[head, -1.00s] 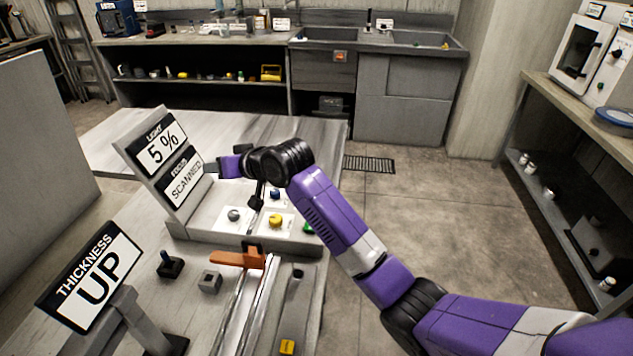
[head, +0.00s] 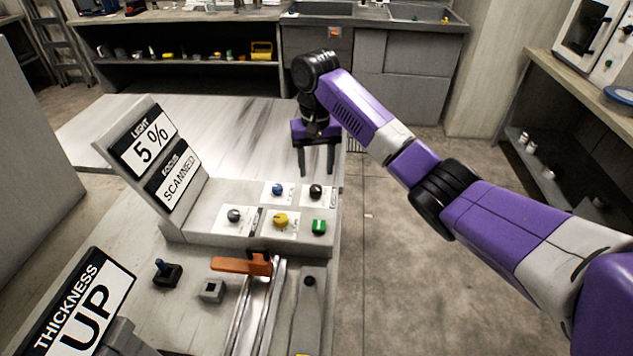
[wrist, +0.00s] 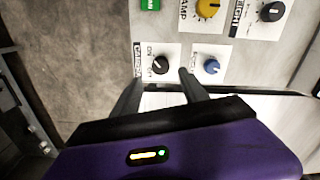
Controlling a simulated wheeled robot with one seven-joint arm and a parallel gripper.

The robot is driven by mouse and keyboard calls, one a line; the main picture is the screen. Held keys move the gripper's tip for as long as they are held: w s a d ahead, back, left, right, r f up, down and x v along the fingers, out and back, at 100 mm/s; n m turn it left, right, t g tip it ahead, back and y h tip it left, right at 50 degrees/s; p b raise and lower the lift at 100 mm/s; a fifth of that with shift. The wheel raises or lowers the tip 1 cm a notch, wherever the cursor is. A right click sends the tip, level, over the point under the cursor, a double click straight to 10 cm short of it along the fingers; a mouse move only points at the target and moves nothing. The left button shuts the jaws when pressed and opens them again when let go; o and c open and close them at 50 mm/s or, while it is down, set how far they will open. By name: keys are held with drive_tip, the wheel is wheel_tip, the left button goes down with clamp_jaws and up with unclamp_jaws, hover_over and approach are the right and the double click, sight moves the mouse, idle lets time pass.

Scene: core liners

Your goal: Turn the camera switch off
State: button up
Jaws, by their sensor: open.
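The camera switch is a black round knob (wrist: 160,64) on a white plate marked CAMERA and ON in the wrist view. In the head view, this black knob (head: 316,191) sits at the back right of the grey control panel (head: 190,237). My gripper (head: 316,173) points down, open and empty, just behind and above the knob. In the wrist view its two fingertips (wrist: 162,78) straddle the near side of the knob, with no clear contact.
A blue knob (head: 277,188) is left of the switch. A yellow knob (head: 281,219), a grey knob (head: 235,215) and a green button (head: 318,226) are in front. Display signs (head: 160,160) read LIGHT 5 % and SCANNED. An orange handle (head: 240,265) lies nearer.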

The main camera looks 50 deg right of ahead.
sight(316, 188)
drive_tip(key=shift+f, duration=3.05)
clamp_jaws()
